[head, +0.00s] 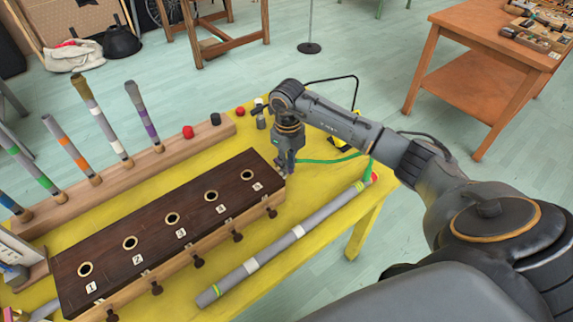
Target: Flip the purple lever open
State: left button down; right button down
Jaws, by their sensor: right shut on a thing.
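A long dark wooden box (145,230) with numbered round holes stands on the yellow table. Several dark knobs stick out along its front side. My right gripper (284,169) points down at the right end of the box, beside its far corner. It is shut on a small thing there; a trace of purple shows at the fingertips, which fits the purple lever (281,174). The gripper hides most of the lever, so its angle cannot be told. My left gripper is not in view.
A grey tube (280,246) with green end bands lies along the table's front edge. Several banded tubes stand in a wooden rack (118,172) behind the box, with a red knob (188,131) to their right. A brown workbench (470,75) stands at upper right.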

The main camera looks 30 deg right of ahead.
jog(key=w+d+n+b, duration=0.3)
jog(key=n+b, duration=0.7)
jog(key=n, duration=0.7)
jog(key=shift+w+d, duration=0.35)
jog(key=shift+w, duration=0.65)
jog(key=shift+r, duration=0.1)
jog(key=c, duration=1.6)
grip_release()
jog(key=shift+c, duration=0.2)
notch_tip(320, 180, up, 12)
